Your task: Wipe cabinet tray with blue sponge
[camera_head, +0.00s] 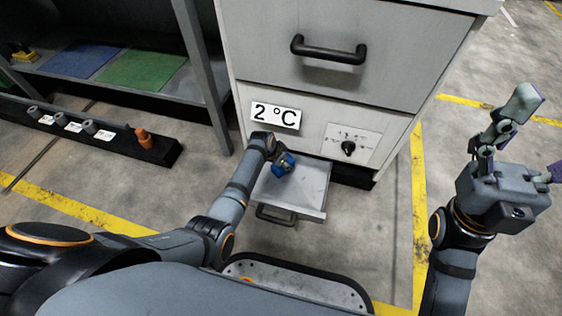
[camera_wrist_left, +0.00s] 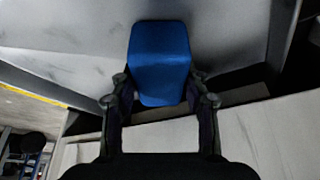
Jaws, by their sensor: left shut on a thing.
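The cabinet tray (camera_head: 306,188) is a pale, shallow pull-out tray at the foot of the cabinet, drawn out, with a dark handle at its front. My left gripper (camera_head: 283,164) is over the tray's back left part, shut on the blue sponge (camera_head: 287,168). In the left wrist view the sponge (camera_wrist_left: 160,55) is a blue block between the two fingers (camera_wrist_left: 164,98), against a grey surface with faint dark smudges. I cannot tell whether the sponge touches the tray. My right gripper (camera_head: 541,135) is open and empty at the right, away from the cabinet.
A shelf with blue and green mats (camera_head: 140,70) and a low dark rack (camera_head: 120,143) stand at the left. Floor at the right is clear.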

